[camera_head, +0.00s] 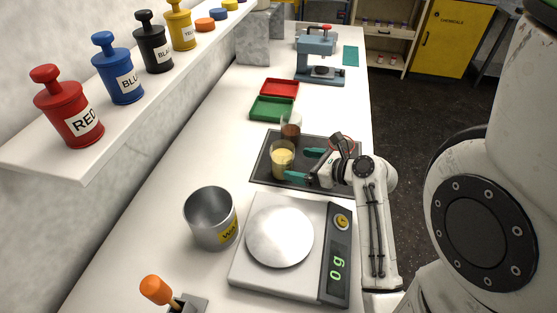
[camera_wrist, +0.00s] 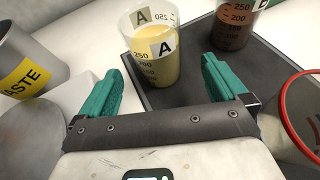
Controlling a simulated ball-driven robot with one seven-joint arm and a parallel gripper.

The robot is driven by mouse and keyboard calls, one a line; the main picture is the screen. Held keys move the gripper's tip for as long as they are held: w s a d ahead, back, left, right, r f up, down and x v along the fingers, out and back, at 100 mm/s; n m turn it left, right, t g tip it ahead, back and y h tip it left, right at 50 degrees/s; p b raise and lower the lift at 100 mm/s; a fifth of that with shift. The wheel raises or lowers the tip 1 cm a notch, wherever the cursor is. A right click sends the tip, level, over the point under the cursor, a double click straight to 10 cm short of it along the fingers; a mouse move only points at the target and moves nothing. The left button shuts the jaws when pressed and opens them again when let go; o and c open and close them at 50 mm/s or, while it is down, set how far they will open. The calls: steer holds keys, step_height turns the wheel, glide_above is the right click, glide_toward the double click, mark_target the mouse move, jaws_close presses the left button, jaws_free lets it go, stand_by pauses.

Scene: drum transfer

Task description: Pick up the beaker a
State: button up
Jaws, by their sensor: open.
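Beaker A (camera_head: 281,161) is a clear beaker with pale yellow contents, upright on the dark tray (camera_head: 262,174). In the wrist view, beaker A (camera_wrist: 152,55) shows its "A" label and graduations, just beyond the fingertips. My gripper (camera_head: 300,164) has teal fingers and is at the right side of the beaker in the head view. In the wrist view my gripper (camera_wrist: 158,75) is open and empty, its fingers spread wide with the beaker ahead of the gap between them. I cannot tell whether a finger touches the beaker.
A second beaker with brown contents (camera_head: 291,131) stands behind on the tray. A red-rimmed vessel (camera_wrist: 304,115) is close to the right finger. A metal waste can (camera_head: 211,219) and a scale (camera_head: 280,275) reading 0 g stand nearer. Green (camera_head: 272,109) and red trays (camera_head: 280,88) lie farther back.

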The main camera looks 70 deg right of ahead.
mark_target(282, 162)
steer(key=x, duration=0.7)
steer(key=shift+w+a+f+p, duration=0.1)
steer(key=shift+a+f+p, duration=0.1)
steer(key=shift+p, duration=0.2)
steer(key=c, duration=1.2)
steer(key=shift+c, duration=0.2)
steer(key=shift+r, duration=0.25)
